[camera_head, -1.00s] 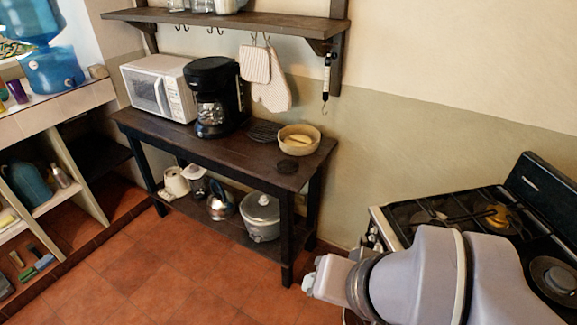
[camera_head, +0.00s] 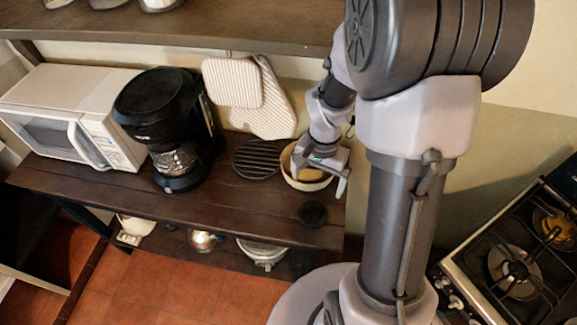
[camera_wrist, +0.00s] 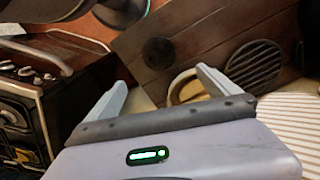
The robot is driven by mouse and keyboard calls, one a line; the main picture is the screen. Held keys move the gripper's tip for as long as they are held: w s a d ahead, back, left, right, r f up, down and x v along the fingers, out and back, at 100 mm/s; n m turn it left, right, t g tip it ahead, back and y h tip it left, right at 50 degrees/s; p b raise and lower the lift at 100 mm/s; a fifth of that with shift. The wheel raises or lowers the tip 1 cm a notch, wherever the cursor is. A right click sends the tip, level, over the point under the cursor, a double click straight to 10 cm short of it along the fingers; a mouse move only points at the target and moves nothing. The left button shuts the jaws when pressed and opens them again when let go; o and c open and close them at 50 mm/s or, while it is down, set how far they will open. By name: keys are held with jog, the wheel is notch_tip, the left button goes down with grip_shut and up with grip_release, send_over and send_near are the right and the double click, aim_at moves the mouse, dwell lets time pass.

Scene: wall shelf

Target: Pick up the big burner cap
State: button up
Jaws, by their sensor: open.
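The big burner cap, a flat black disc (camera_head: 313,213), lies on the dark wooden table near its front right corner. In the wrist view it is the dark round disc (camera_wrist: 159,51) on the planks, beyond my fingertips. My gripper (camera_head: 319,180) hangs over the bowl at the table's right end, behind the cap and apart from it. Its two fingers are spread with nothing between them, as the wrist view also shows (camera_wrist: 160,78).
A bowl (camera_head: 287,168) with yellowish contents sits below my gripper. A round black grate (camera_head: 256,159), coffee maker (camera_head: 172,130) and microwave (camera_head: 75,115) stand left. The shelf (camera_head: 190,35) overhangs. A stove (camera_head: 515,265) is at right. The table front left of the cap is clear.

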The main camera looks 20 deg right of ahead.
jog(key=b, duration=0.3)
send_over(313, 213)
jog(key=f, duration=1)
jog(key=shift+s+d, duration=0.15)
jog(key=shift+s, duration=0.15)
jog(key=f, duration=0.2)
jog(key=f+b, duration=0.1)
jog(key=f, duration=0.1)
jog(key=f+b, duration=0.1)
jog(key=f, duration=0.1)
jog(key=shift+w, duration=0.35)
jog(key=shift+r, duration=0.1)
jog(key=shift+c, duration=0.9)
jog(key=c, duration=1.2)
